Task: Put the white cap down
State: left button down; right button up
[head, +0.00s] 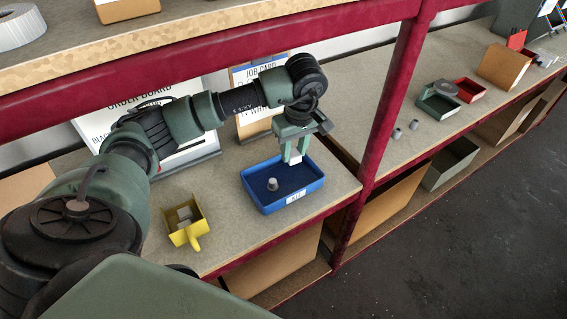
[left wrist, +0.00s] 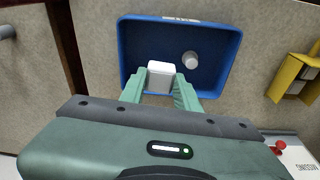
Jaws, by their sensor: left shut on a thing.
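My left gripper (head: 294,155) is shut on the white cap (head: 296,160), holding it over the blue tray (head: 268,208) near its back right side. In the left wrist view the white cap (left wrist: 160,74) sits between the green fingertips (left wrist: 160,84), with the blue tray (left wrist: 226,60) beyond it. The cap appears above the tray floor; the exact gap cannot be told. A small grey cylinder (head: 272,184) stands inside the tray, apart from the cap; it also shows in the left wrist view (left wrist: 190,60). My right gripper is not in view.
A yellow scoop-like bin (head: 184,222) with pale pieces stands left of the tray. Boards (head: 256,75) lean at the back. A red post (head: 391,100) rises right of the tray. Beyond it are two small grey pieces (head: 405,130), a green tray (head: 437,108) and a red tray (head: 470,91).

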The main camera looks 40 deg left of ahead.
pick_arm(q)
jog(key=shift+w+a+r+n, duration=0.25)
jog(key=shift+w+a+n, duration=0.05)
jog(key=shift+n, duration=0.1)
jog(key=shift+a+f, duration=0.1)
jog(key=shift+f, duration=0.3)
jog(key=p, duration=0.1)
send_over(291, 178)
jog(key=f, duration=0.4)
jog(key=shift+s+d+f, duration=0.15)
jog(key=shift+d, duration=0.1)
notch_tip(291, 178, down, 4)
jog(key=shift+f+p, duration=0.2)
jog(key=shift+p, duration=0.35)
jog(key=shift+f, duration=0.2)
jog(key=c, duration=1)
grip_release()
jog(key=shift+c, duration=0.2)
jog(key=shift+r, duration=0.15)
